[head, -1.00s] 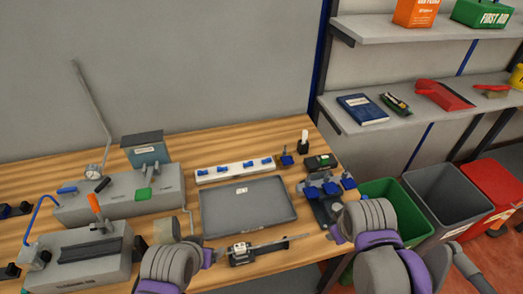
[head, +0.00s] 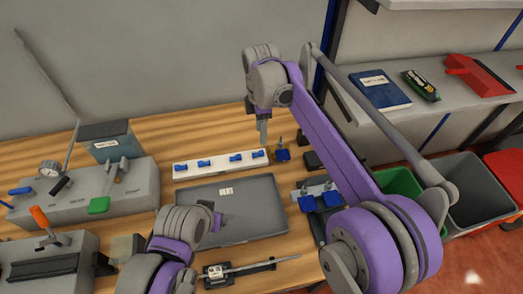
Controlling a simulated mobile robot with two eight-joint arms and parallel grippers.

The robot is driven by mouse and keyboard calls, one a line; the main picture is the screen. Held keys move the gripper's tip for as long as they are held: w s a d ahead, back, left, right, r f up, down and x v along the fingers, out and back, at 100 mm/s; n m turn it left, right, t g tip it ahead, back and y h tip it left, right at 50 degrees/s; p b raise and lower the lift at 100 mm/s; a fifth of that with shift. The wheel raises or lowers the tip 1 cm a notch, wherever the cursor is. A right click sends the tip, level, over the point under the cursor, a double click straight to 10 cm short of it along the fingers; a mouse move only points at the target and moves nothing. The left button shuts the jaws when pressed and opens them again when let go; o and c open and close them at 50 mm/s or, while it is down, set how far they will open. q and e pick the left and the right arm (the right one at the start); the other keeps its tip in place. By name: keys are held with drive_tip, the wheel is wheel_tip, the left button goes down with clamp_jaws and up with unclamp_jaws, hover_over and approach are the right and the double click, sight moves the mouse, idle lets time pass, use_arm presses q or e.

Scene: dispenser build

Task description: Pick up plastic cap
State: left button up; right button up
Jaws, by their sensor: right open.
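No piece is clearly recognisable as the plastic cap. Small blue plastic pieces (head: 204,163) sit in a row on a white strip (head: 220,169) behind the grey tray. More blue pieces (head: 320,200) stand at the tray's right, partly covered by my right arm. My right gripper (head: 263,132) points down above the back of the bench, near the strip's right end. It is open, and I see nothing held between its fingers. My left gripper (head: 217,222) is by the tray's front left, mostly hidden behind its own wrist.
The grey tray (head: 262,207) has a small label. A blue post-like part (head: 283,153) stands right of the strip. A caliper-like tool (head: 250,268) lies in front. Grey fixtures (head: 130,190) fill the left. Bins (head: 478,190) and a shelf (head: 440,105) are at the right.

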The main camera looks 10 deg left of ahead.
sight(261, 156)
wheel_tip(261, 156, down, 3)
drive_tip(key=shift+s+r, duration=0.15)
drive_tip(key=shift+r, duration=0.05)
drive_tip(key=shift+f, duration=3)
clamp_jaws()
